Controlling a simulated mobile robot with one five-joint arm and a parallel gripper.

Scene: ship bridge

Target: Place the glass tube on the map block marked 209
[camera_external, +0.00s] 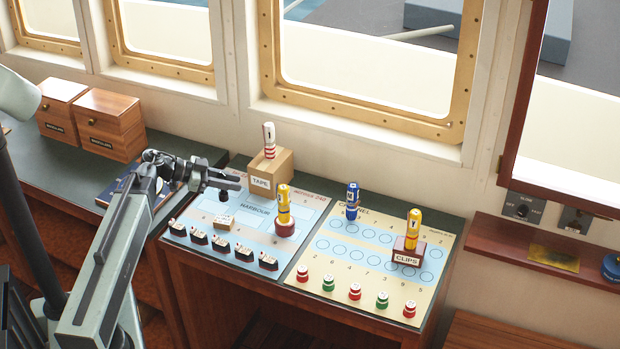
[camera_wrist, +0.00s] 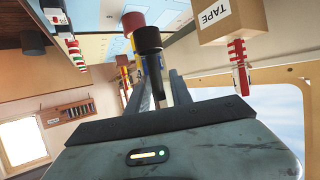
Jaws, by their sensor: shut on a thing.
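My gripper (camera_external: 222,182) is above the left, blue harbour sheet on the desk, left of the TAPE box. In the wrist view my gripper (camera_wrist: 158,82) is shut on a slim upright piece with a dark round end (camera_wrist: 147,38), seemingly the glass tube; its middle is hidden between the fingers. In the external view its dark lower end (camera_external: 228,197) hangs below the fingers, apart from the sheet. A small tan block (camera_external: 223,222) lies on the harbour sheet, below and near my gripper; its label is too small to read, so I cannot tell whether it says 209.
The TAPE box (camera_external: 270,172) bears a red-and-white piece (camera_external: 269,140). A yellow piece (camera_external: 284,207) stands on a maroon base. A blue piece (camera_external: 352,203) and the CLIPS block (camera_external: 408,253) with a yellow piece stand right. Several black markers (camera_external: 221,244) line the front edge.

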